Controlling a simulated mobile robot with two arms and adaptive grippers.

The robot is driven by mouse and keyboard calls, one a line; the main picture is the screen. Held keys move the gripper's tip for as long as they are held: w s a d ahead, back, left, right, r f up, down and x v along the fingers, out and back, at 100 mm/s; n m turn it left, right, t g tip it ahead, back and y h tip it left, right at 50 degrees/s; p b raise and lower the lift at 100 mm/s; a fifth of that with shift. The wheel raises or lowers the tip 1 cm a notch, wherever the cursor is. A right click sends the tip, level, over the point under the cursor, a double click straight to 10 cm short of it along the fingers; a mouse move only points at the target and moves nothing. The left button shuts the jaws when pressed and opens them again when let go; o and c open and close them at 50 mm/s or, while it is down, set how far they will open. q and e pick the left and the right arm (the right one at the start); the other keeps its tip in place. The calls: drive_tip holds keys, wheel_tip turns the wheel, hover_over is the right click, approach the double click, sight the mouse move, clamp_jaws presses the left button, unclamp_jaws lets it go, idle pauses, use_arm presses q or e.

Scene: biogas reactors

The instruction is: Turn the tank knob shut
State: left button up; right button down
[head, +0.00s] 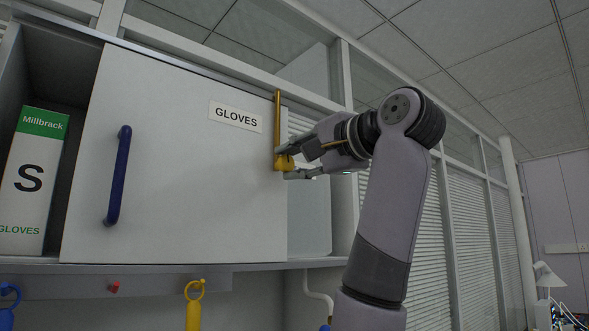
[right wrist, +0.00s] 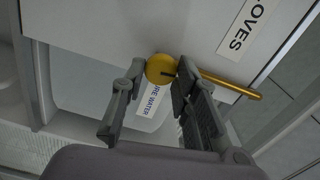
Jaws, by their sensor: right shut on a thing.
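The tank knob (head: 284,161) is golden yellow, with a long thin lever (head: 277,120) pointing straight up in the head view. In the right wrist view the round knob (right wrist: 160,69) sits between my fingertips, and its lever (right wrist: 230,85) runs off to the right. My right gripper (head: 288,164) is shut on the knob from the right side. The pale tank (head: 310,218) stands behind, partly hidden by the cabinet door. A label ending in "RE WATER" (right wrist: 150,102) shows below the knob in the wrist view. My left gripper is not in view.
A grey cabinet door marked GLOVES (head: 180,170) with a blue handle (head: 118,175) is close to the left of the knob. A Millbrack glove box (head: 32,180) stands at far left. Yellow (head: 194,305) and blue (head: 8,305) ringed items hang below the shelf.

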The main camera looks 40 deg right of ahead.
drive_tip(key=shift+m, duration=0.7)
drive_tip(key=shift+m+b, duration=0.3)
drive_tip(key=c, duration=1.3)
unclamp_jaws()
drive_tip(key=s, duration=0.7)
drive_tip(key=shift+s+d, duration=0.25)
drive_tip(key=shift+d, duration=0.2)
drive_tip(key=shift+s+a, duration=0.1)
drive_tip(key=shift+a, duration=0.05)
